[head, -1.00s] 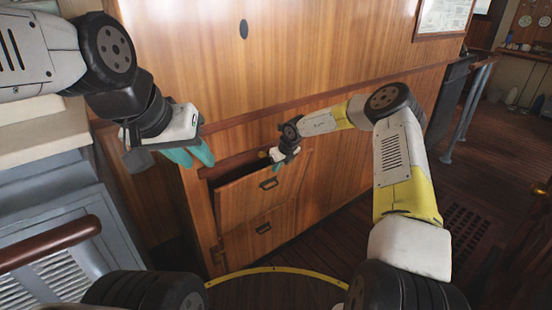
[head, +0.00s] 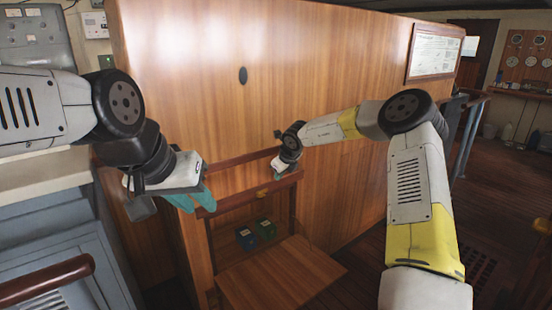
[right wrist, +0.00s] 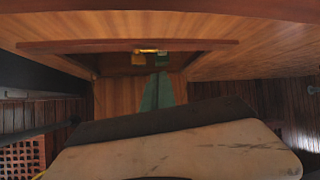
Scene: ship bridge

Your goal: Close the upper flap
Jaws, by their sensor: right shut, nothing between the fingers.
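The upper flap (head: 280,272) is a wooden panel hanging wide open from the low cabinet, folded down and out, nearly level. The compartment behind it shows two small boxes, one blue (head: 245,238) and one green (head: 265,229).
The tall wooden wall (head: 300,80) rises behind the cabinet, with a framed notice (head: 434,52) at right. A wooden handrail (head: 45,280) and grey louvred unit are at left. Dark plank floor is open at right, with a metal railing (head: 468,130) behind.

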